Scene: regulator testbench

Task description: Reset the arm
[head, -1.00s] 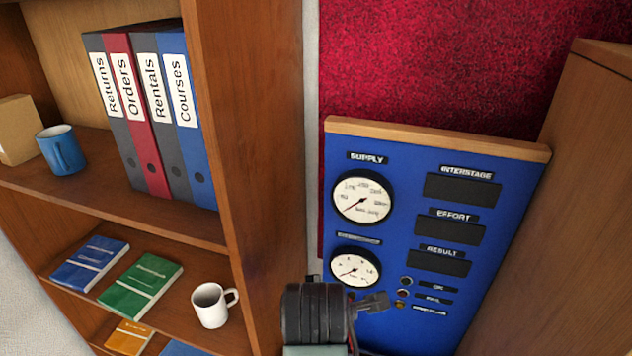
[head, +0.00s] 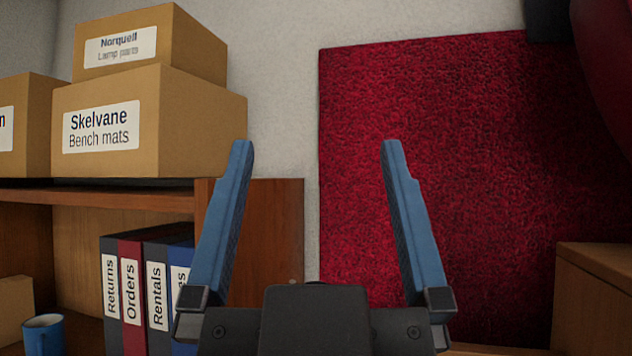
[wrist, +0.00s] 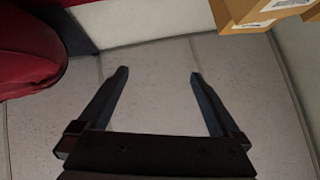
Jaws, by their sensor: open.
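My gripper (head: 317,145) is raised in the middle of the head view, its two blue fingers pointing up and spread wide apart. Nothing is between the fingers, and they touch nothing that I can see. Behind them are a pale wall and a dark red textured panel (head: 450,130). In the wrist view my gripper (wrist: 157,72) is also open and empty, against a pale tiled surface. The blue gauge panel is not visible now.
A wooden shelf unit (head: 275,225) stands at the left. Boxes (head: 200,120) sit on its top, and several binders (head: 133,300) and a blue mug (head: 43,333) stand below. A wooden cabinet (head: 595,300) is at the lower right. A red object (wrist: 30,50) shows in the wrist view.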

